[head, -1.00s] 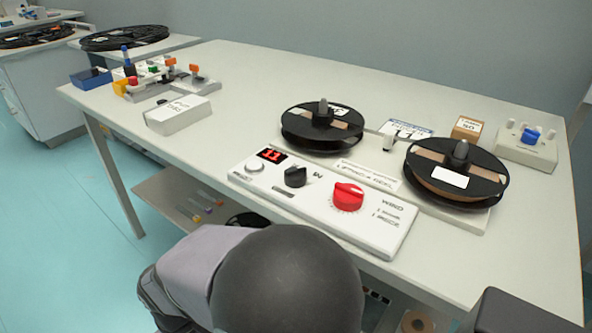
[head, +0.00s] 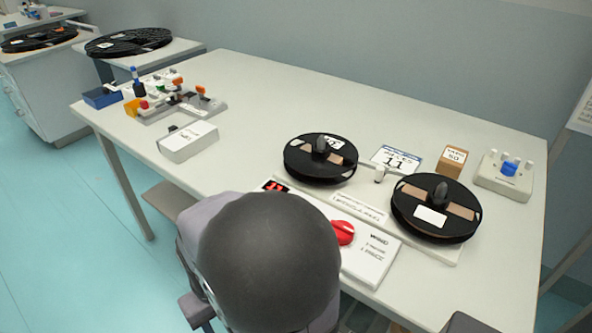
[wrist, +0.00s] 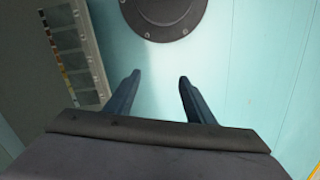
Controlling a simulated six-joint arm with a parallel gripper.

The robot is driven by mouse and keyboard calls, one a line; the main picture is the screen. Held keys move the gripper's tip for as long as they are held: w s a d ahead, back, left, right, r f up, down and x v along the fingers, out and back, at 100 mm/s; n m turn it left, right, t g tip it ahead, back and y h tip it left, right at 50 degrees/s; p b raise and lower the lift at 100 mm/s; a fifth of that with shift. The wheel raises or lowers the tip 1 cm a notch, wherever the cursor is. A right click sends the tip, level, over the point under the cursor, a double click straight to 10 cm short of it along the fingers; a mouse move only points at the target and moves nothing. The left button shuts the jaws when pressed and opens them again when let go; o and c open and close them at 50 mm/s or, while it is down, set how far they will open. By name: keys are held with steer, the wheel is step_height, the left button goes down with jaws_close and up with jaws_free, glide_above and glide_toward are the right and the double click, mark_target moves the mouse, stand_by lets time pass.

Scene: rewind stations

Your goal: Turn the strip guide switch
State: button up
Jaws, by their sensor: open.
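The white control box (head: 366,262) stands at the front edge of the table, with a red display (head: 275,186) and a red knob (head: 342,232). My dark round arm link covers much of its left part, including the black knob seen there earlier. I cannot read which control is the strip guide switch. A white box with a blue knob (head: 509,168) stands at the far right. My gripper (wrist: 160,80) is open and empty in the wrist view, over pale turquoise floor, apart from any control. It cannot be made out in the head view.
Two black reels (head: 320,140) (head: 462,228) sit behind the control box, with a small white post (head: 380,174) between them. A card marked 11 (head: 397,160) and a brown box (head: 453,161) stand behind. A white box (head: 187,143) lies left. The table's back is clear.

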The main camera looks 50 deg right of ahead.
steer(key=s+d+r+m+y+p, duration=0.1)
steer(key=s+d+r+m+p, duration=0.2)
steer(key=r+p, duration=0.65)
steer(key=s+d+r+m+p, duration=0.1)
steer(key=d+r+m+p, duration=0.3)
steer(key=r+p, duration=0.6)
steer(key=s+d+r+m+y+p, duration=0.1)
steer(key=s+d+r+p, duration=0.2)
steer(key=d+r+p, duration=0.55)
steer(key=w+d+m+p, duration=0.1)
steer(key=m, duration=0.1)
steer(key=w+d+m+h+p, duration=0.1)
steer(key=d+m, duration=0.1)
steer(key=w+d+m+p, duration=0.1)
steer(key=w+m+p, duration=0.1)
steer(key=m, duration=0.1)
steer(key=shift+w+d+r+t+h, duration=0.1)
steer(key=shift+d+r+t+h, duration=0.2)
steer(key=shift+r+h, duration=0.1)
steer(key=m, duration=0.4)
steer(key=shift+w+d, duration=0.25)
steer(key=shift+d, duration=0.05)
steer(key=shift+f, duration=0.1)
steer(key=shift+f+p, duration=0.6)
steer(key=shift+f, duration=2.95)
steer(key=shift+c, duration=0.3)
steer(key=c, duration=1)
